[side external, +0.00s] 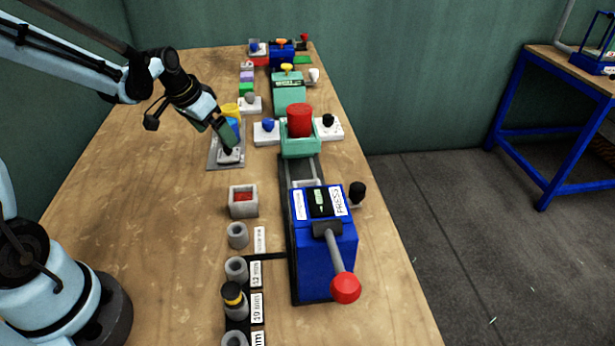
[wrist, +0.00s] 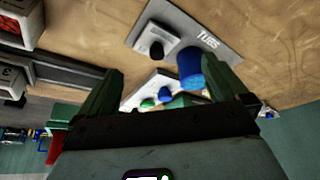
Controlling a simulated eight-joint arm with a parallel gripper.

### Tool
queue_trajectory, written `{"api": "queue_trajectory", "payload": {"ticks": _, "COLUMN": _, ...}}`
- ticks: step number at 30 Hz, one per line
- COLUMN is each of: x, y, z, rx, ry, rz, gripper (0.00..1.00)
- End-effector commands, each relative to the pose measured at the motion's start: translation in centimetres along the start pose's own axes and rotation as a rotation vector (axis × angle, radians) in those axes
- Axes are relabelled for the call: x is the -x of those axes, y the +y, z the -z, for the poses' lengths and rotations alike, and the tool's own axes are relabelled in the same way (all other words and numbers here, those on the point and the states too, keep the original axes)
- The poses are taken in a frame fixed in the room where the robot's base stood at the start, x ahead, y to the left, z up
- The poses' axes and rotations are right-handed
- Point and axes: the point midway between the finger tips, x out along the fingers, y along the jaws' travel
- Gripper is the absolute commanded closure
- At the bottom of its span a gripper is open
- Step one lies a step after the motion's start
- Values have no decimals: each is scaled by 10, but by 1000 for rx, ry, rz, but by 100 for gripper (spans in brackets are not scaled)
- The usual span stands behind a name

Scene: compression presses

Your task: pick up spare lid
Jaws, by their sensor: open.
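A pale plate with a black knob, which looks like a lid, lies on the grey tubs tray (side external: 214,160). In the wrist view the lid (wrist: 147,34) is at the upper middle, beyond my fingertips, next to a blue tub (wrist: 191,70). In the side view the lid (side external: 231,158) is at the tray's near end, just below my gripper (side external: 222,134). My gripper (wrist: 160,68) is open, with nothing between its green fingers. The right finger partly overlaps the blue tub in the wrist view. I cannot tell whether any finger touches the lid.
A yellow tub (side external: 231,109) stands behind the blue one. To the right are a green press with a red cylinder (side external: 299,120) and other knobbed white blocks (side external: 266,138). A grey box (side external: 243,202) and a blue press (side external: 325,255) stand nearer. The table's left side is clear.

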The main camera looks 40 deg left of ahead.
Motion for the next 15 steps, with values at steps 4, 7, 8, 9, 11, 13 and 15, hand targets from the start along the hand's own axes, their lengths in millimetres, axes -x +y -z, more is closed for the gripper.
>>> {"api": "queue_trajectory", "payload": {"ticks": 4, "x": -14, "y": 0, "z": 0, "rx": -1, "ry": 0, "rz": 0, "gripper": 0}}
{"api": "queue_trajectory", "payload": {"ticks": 7, "x": -17, "y": 0, "z": 0, "rx": 0, "ry": 0, "rz": 0, "gripper": 0}}
{"api": "queue_trajectory", "payload": {"ticks": 8, "x": -18, "y": 0, "z": 0, "rx": 0, "ry": 0, "rz": 0, "gripper": 0}}
{"api": "queue_trajectory", "payload": {"ticks": 9, "x": -20, "y": 1, "z": 0, "rx": 0, "ry": 0, "rz": 0, "gripper": 0}}
{"api": "queue_trajectory", "payload": {"ticks": 11, "x": -24, "y": 1, "z": 1, "rx": -1, "ry": 0, "rz": 0, "gripper": 0}}
{"api": "queue_trajectory", "payload": {"ticks": 13, "x": -31, "y": 2, "z": 1, "rx": -1, "ry": 0, "rz": 0, "gripper": 0}}
{"api": "queue_trajectory", "payload": {"ticks": 15, "x": -40, "y": 3, "z": 2, "rx": -1, "ry": 0, "rz": 0, "gripper": 0}}
